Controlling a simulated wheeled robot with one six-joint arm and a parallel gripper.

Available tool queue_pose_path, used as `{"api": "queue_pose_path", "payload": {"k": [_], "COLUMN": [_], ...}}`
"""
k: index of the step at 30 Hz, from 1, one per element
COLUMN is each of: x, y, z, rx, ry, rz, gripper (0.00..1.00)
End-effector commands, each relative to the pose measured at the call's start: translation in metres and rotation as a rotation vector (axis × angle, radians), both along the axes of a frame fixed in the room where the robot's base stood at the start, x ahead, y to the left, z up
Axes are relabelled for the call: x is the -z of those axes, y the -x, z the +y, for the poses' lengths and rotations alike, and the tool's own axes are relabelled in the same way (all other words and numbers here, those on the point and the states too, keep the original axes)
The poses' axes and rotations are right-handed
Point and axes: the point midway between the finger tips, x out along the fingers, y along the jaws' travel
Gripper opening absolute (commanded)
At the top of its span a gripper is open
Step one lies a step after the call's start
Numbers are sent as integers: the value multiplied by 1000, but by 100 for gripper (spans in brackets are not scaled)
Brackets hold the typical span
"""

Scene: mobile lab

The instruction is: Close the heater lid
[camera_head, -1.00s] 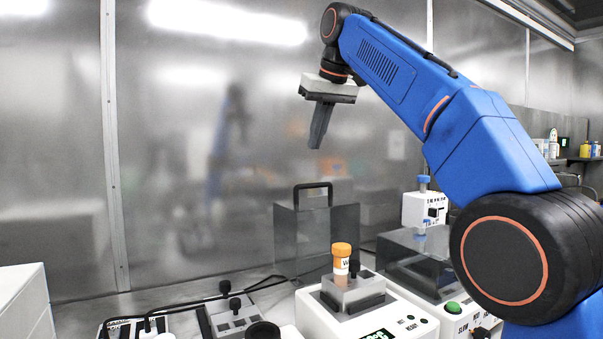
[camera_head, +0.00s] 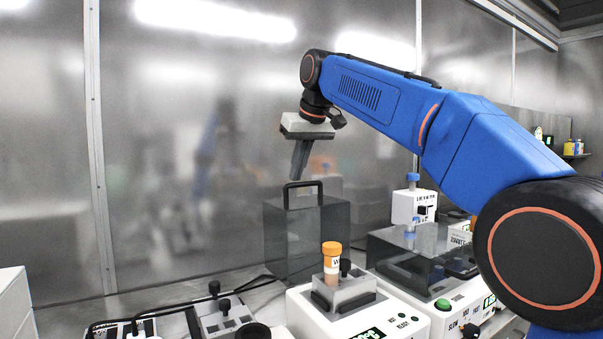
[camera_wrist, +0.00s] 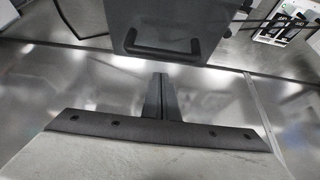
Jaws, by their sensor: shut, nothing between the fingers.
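The heater (camera_head: 350,312) is a white box with a green display, at the bottom middle of the head view. Its grey see-through lid (camera_head: 290,240) stands upright behind the heater, open, with a black handle (camera_head: 303,184) on top. An orange-capped vial (camera_head: 332,265) stands in the heater's grey block. My gripper (camera_head: 297,178) is shut and empty, pointing down, its tips close to the handle in the picture. In the wrist view the lid (camera_wrist: 185,18) and handle (camera_wrist: 165,50) lie beyond the fingertips (camera_wrist: 158,76), with a visible gap between tips and handle.
A white device with a green button (camera_head: 442,304) and a clear cover stands to the right. A grey block with black knobs (camera_head: 222,318) and cables are at the lower left. A metal wall (camera_head: 180,160) rises close behind the lid.

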Motion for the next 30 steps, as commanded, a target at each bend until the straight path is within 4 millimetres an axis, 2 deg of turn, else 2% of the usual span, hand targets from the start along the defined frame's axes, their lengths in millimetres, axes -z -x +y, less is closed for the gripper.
{"api": "queue_pose_path", "payload": {"k": [9,23,30], "x": [5,5,2], "y": [16,18,25], "z": [-11,-12,-17], "rx": [0,0,1], "ry": [2,1,-16], "rz": [2,1,-23], "gripper": [0,0,0]}}
